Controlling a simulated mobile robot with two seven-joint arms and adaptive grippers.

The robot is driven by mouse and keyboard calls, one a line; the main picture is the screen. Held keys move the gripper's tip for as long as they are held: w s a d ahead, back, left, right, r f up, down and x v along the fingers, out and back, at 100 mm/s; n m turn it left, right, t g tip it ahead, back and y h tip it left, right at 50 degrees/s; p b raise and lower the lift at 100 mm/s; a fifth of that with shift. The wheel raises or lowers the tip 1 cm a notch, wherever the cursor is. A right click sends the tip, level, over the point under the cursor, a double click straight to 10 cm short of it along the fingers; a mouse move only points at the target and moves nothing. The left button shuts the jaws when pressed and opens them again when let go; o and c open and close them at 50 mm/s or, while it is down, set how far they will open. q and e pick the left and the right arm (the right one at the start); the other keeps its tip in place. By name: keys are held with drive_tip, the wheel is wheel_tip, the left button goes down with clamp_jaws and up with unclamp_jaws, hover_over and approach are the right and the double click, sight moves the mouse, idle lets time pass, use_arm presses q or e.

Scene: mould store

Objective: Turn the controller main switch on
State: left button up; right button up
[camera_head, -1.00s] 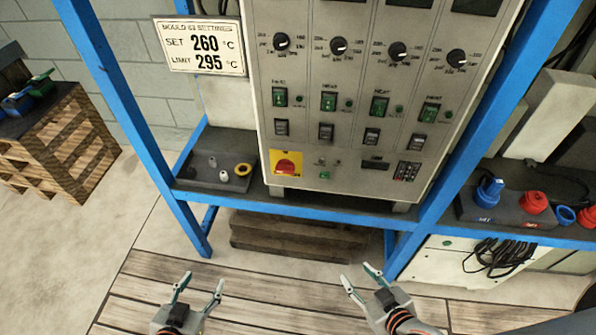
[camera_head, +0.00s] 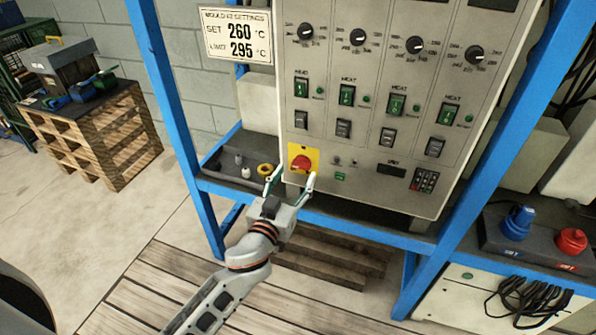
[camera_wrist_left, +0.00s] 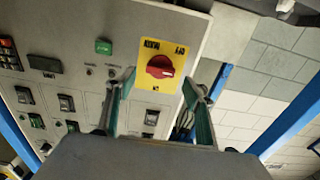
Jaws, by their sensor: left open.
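The controller (camera_head: 375,110) is a grey panel on a blue frame. Its main switch (camera_head: 302,163) is a red rotary knob on a yellow square plate at the panel's lower left. The switch also shows in the left wrist view (camera_wrist_left: 160,67), just beyond and between the fingertips. My left gripper (camera_head: 290,177) is open, its two fingers pointing at the switch from below. In the wrist view the fingers (camera_wrist_left: 158,90) are spread, with nothing held between them. Contact with the knob cannot be made out. My right gripper is out of view.
A sign (camera_head: 237,35) reading SET 260, LIMIT 295 hangs left of the panel. A dark tray (camera_head: 222,168) with small parts sits beside the switch. Blue frame posts (camera_head: 165,100) stand either side. Rocker switches (camera_head: 343,128) and dials lie above the main switch.

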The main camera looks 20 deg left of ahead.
sight(300, 168)
use_arm(q)
drive_tip(key=shift+w, duration=1.6)
drive_tip(key=c, duration=1.1)
